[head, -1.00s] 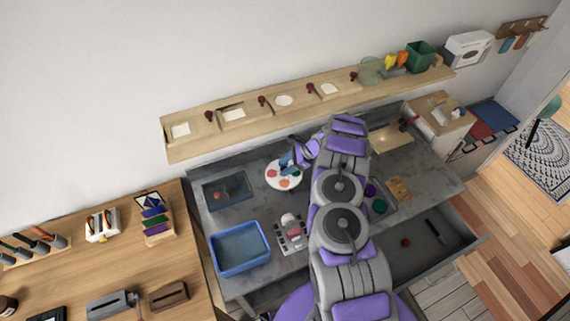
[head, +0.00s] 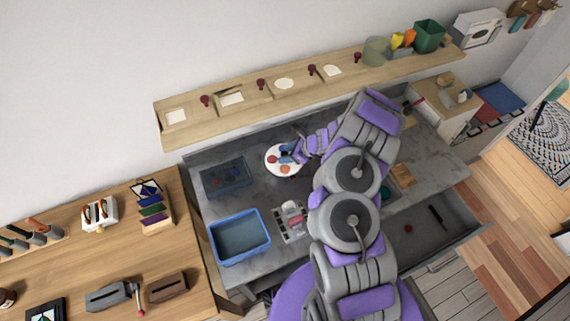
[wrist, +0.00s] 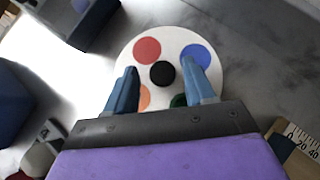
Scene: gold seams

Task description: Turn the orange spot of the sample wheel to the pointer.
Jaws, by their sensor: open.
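The sample wheel (head: 273,151) is a white disc on the grey counter, and it also shows in the wrist view (wrist: 168,37). It has a black hub (wrist: 162,74), a red spot (wrist: 147,51), a blue spot (wrist: 195,57), a green spot (wrist: 179,100) and an orange spot (wrist: 145,98). The orange and green spots are partly hidden by my gripper. My gripper (wrist: 165,76) is open over the wheel, its blue fingers on either side of the hub; it also shows in the head view (head: 289,154). I cannot tell if the fingers touch the wheel. I cannot make out the pointer.
A dark tray (head: 226,177) lies left of the wheel, and a blue bin (head: 239,237) stands in front of it. A grey device (head: 291,222) stands nearer my body. A wooden shelf (head: 197,126) runs behind the counter. A scale (wrist: 300,141) shows at lower right in the wrist view.

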